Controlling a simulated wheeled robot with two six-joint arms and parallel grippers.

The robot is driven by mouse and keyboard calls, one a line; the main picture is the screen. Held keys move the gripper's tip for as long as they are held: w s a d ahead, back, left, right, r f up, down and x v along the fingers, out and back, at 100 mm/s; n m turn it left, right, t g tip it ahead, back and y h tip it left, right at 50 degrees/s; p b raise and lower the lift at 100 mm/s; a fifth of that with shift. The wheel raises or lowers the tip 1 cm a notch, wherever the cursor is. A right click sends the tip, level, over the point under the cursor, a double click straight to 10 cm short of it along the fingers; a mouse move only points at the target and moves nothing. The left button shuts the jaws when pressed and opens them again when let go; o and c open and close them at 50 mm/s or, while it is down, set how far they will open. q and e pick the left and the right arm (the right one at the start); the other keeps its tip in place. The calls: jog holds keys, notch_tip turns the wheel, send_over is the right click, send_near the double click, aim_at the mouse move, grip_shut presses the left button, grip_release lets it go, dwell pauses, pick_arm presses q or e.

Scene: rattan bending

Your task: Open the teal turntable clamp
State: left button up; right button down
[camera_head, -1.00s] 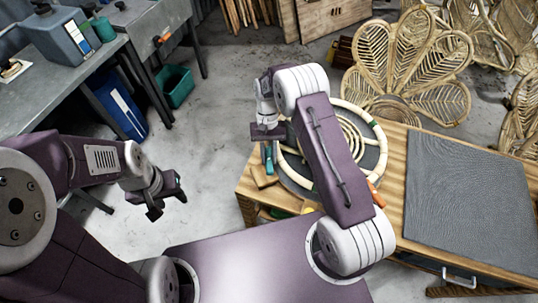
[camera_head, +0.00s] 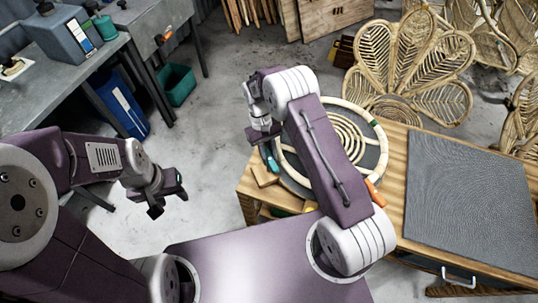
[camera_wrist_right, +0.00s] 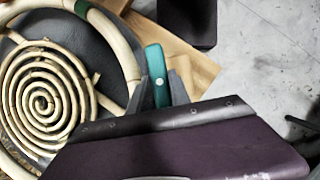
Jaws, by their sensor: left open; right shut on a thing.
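The teal turntable clamp (camera_head: 269,160) shows as a small lever at the left edge of the dark round turntable (camera_head: 291,164). In the right wrist view the teal lever (camera_wrist_right: 156,68) stands between the two grey fingers of my right gripper (camera_wrist_right: 163,88). My right gripper (camera_head: 268,150) is shut on it. The clamp's lower end is hidden by the gripper in the wrist view. A rattan ring with a spiral (camera_wrist_right: 42,98) lies on the turntable. My left gripper (camera_head: 169,200) is open and empty, above the floor, well left of the turntable.
The turntable sits on a wooden workbench (camera_head: 397,205) with a dark grey mat (camera_head: 470,195) at right. An orange handle (camera_head: 374,192) shows beside my right arm. A grey table (camera_head: 50,85), blue bin (camera_head: 118,104) and green bin (camera_head: 176,86) stand at left.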

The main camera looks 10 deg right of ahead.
jog(key=shift+w+r, duration=0.1)
jog(key=c, duration=1.2)
grip_release()
jog(key=b+v, duration=0.1)
jog(key=v, duration=0.8)
jog(key=shift+d, duration=0.1)
